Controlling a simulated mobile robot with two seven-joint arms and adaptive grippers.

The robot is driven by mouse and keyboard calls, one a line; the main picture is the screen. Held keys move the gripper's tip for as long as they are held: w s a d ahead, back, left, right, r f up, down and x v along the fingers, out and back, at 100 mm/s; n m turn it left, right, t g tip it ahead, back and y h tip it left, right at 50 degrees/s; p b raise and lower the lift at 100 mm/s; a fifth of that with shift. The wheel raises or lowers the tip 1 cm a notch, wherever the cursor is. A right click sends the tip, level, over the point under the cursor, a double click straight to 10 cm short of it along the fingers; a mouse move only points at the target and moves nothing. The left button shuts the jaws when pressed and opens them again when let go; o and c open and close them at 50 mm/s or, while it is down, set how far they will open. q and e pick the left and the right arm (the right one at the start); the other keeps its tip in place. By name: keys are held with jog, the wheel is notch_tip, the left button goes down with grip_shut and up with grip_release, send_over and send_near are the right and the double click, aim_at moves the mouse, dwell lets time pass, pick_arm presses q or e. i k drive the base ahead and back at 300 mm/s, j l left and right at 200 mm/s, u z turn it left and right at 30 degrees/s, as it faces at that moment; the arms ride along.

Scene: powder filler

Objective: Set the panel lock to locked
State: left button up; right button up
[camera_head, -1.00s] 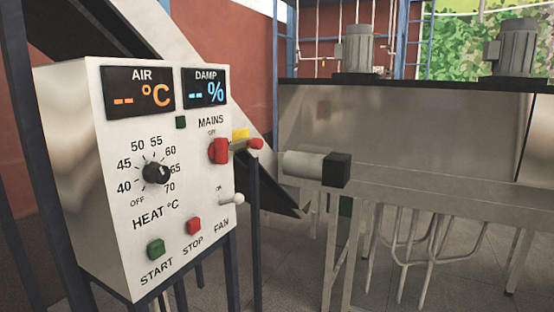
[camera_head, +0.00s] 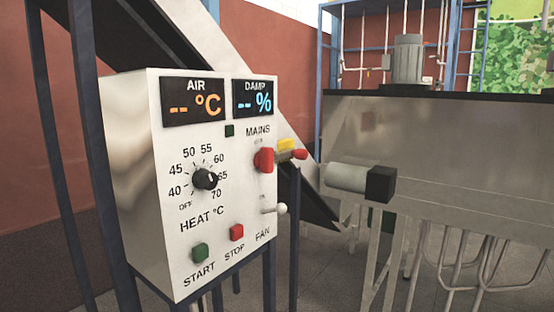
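A white control panel box (camera_head: 185,265) stands at the left on blue legs. It has AIR (camera_head: 195,101) and DAMP (camera_head: 254,98) displays showing dashes, a black HEAT knob (camera_head: 205,179), a green START button (camera_head: 200,252), a red STOP button (camera_head: 237,232) and a white-tipped FAN lever (camera_head: 280,208). A red MAINS switch (camera_head: 264,160) with a red-tipped handle sits at the right edge, with a yellow part (camera_head: 287,144) behind it. No part labelled as a panel lock can be made out. Neither of my grippers is in view.
A steel machine (camera_head: 450,140) with a grey motor (camera_head: 408,62) on top fills the right side. A pale cylinder with a black end (camera_head: 381,184) juts out beside the panel. Blue posts (camera_head: 88,165) stand at the left. Some grey floor shows below.

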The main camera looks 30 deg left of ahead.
aim_at(299, 154)
jog(key=i+u, duration=0.1)
jog(key=u, duration=0.35)
jog(key=i+l+u, duration=0.4)
jog(key=l, duration=0.2)
jog(key=i+l+u, duration=0.2)
jog(key=k+l, duration=0.1)
